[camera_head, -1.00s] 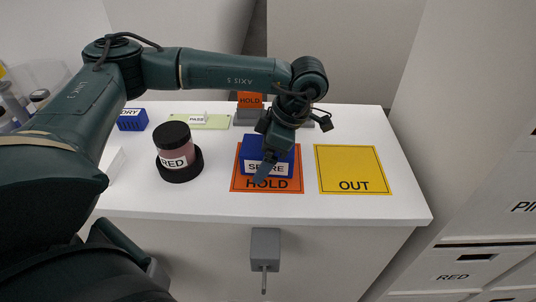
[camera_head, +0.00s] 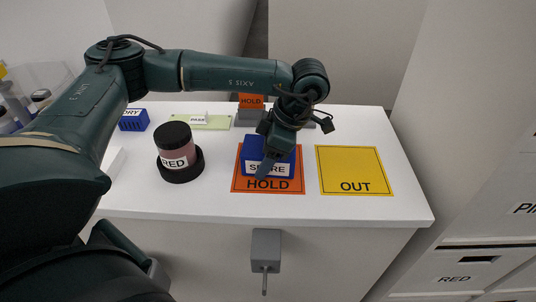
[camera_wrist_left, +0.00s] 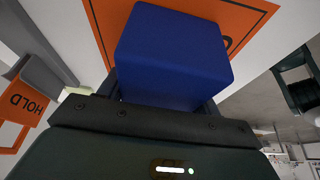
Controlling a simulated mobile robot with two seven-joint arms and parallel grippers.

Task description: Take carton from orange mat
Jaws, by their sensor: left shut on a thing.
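The carton is a blue box (camera_head: 252,148) with a white label that seems to read SPARE. It is over the orange mat (camera_head: 298,182) marked HOLD; I cannot tell whether it touches the mat. My left gripper (camera_head: 268,160) comes down from above and is shut on the carton, with one finger across its front face. In the left wrist view the blue carton (camera_wrist_left: 175,55) sits between the fingers, with the orange mat (camera_wrist_left: 240,15) behind it. The finger tips are hidden there. My right gripper is not in view.
A yellow mat (camera_head: 353,160) marked OUT lies empty to the right. A RED jar (camera_head: 173,140) stands in a dark round holder (camera_head: 183,174) to the left. Behind are a green PASS board (camera_head: 215,124), a blue DRY block (camera_head: 133,121) and an orange HOLD sign (camera_head: 251,101).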

